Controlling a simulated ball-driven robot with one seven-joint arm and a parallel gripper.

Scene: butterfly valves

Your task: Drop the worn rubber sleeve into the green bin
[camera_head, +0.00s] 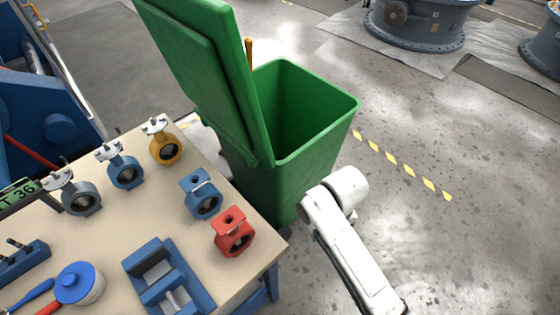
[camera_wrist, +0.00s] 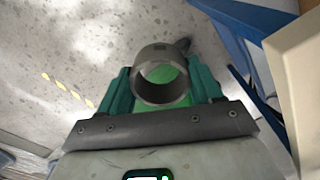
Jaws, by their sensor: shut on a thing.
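The green bin (camera_head: 325,150) stands on the floor beyond the bench's right edge, with its lid (camera_head: 205,65) raised and its mouth open. In the head view my white arm is in front of the bin's lower right side, below the rim; the fingers and sleeve cannot be made out there. In the wrist view my gripper (camera_wrist: 163,78) has teal fingers on both sides of a dark grey ring-shaped sleeve (camera_wrist: 160,52) and is shut on it. The sleeve's open end faces the camera, and green shows through it.
The workbench (camera_head: 125,225) at left carries several butterfly valves, including a red one (camera_head: 233,232) near the right edge, a blue vise (camera_head: 168,278) and a blue-lidded pot (camera_head: 80,285). Open floor lies right of the bin, with a yellow-striped line (camera_head: 405,168).

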